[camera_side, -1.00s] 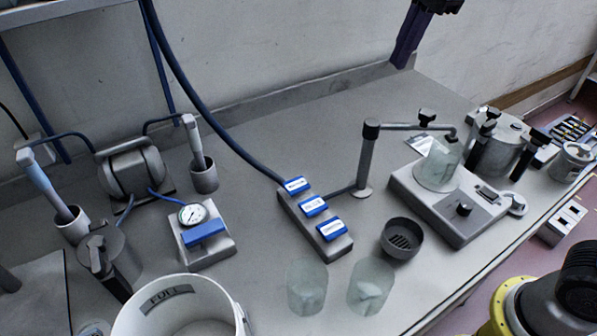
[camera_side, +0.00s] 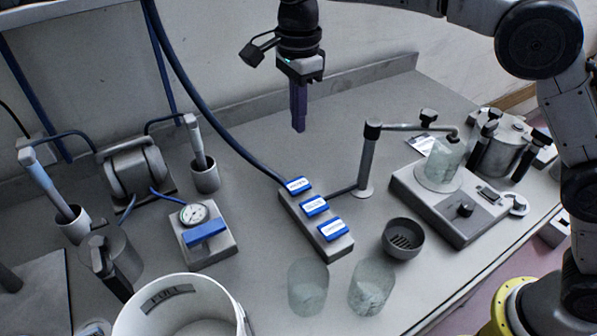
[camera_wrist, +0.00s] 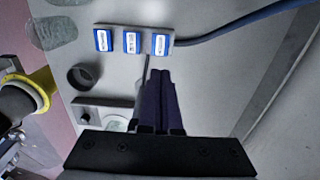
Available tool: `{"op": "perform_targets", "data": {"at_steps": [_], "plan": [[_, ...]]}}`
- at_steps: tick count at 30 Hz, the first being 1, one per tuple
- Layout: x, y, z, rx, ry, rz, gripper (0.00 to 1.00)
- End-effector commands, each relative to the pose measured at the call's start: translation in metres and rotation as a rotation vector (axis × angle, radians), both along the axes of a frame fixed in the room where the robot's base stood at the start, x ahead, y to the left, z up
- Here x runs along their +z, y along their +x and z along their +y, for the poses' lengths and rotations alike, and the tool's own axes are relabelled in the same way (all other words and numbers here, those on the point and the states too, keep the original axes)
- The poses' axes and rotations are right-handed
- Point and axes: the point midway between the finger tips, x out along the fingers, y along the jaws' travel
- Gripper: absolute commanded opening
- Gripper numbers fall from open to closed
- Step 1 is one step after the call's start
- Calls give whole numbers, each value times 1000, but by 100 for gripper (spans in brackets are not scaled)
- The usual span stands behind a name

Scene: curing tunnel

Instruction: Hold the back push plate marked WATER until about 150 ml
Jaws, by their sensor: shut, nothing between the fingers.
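A grey block (camera_side: 318,226) carries three blue push plates with small white labels, too small to read for certain. The back plate (camera_side: 298,184) is nearest the blue hose; it also shows at the right of the row in the wrist view (camera_wrist: 160,44). My gripper (camera_side: 299,128) has its dark purple fingers shut and empty, pointing down above and behind the back plate, apart from it. In the wrist view my fingertips (camera_wrist: 160,76) appear just below that plate. A clear beaker (camera_side: 442,167) stands on a grey scale (camera_side: 455,205) under the spout (camera_side: 415,127). Its fill level is unclear.
The middle plate (camera_side: 314,206) and front plate (camera_side: 333,231) sit close by. A dark drain cup (camera_side: 402,238), two glass beakers (camera_side: 308,287) and a white bucket (camera_side: 178,312) stand in front. A gauge unit (camera_side: 203,235) is left. The bench behind the block is clear.

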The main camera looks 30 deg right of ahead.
Motion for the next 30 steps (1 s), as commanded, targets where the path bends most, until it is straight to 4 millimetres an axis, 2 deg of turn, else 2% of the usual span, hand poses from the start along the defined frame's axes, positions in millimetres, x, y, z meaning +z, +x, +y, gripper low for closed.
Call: {"op": "perform_targets", "data": {"at_steps": [4, 8, 24, 30], "plan": [[-2, 0, 0, 0, 0, 1, 0], [-14, 0, -1, 0, -1, 2, 0], [-114, -1, -1, 0, -1, 3, 0], [-134, 0, -1, 0, 0, 0, 0]]}}
